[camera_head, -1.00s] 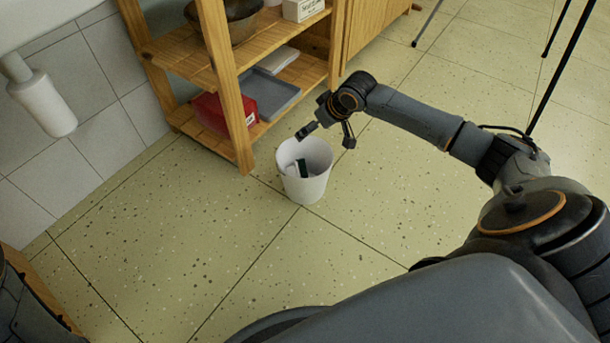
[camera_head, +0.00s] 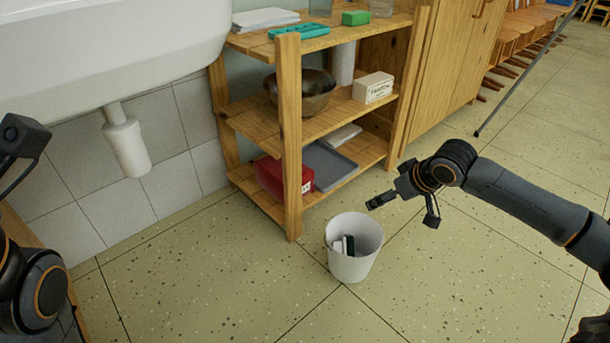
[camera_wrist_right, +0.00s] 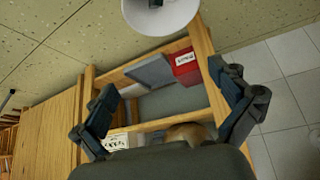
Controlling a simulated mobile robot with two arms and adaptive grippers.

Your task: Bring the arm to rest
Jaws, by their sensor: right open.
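My right gripper (camera_head: 406,209) is open and empty, with its fingers spread above the floor, beyond and to the right of a white bin (camera_head: 350,268). In the right wrist view the open gripper (camera_wrist_right: 166,92) has nothing between its fingers, and the bin (camera_wrist_right: 180,22) shows at the top. The bin stands upright on the floor with a dark and white item (camera_head: 347,245) inside. My right arm reaches in from the right. Part of my left arm and a dark piece of my left gripper (camera_head: 24,137) show at the left edge; its jaws cannot be made out.
A wooden shelf (camera_head: 291,140) stands behind the bin, holding a bowl (camera_head: 300,92), a white box (camera_head: 373,87), a red box (camera_head: 283,176) and a grey tray (camera_head: 330,166). A white sink (camera_head: 120,45) overhangs at upper left. The floor in front and right is mostly clear.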

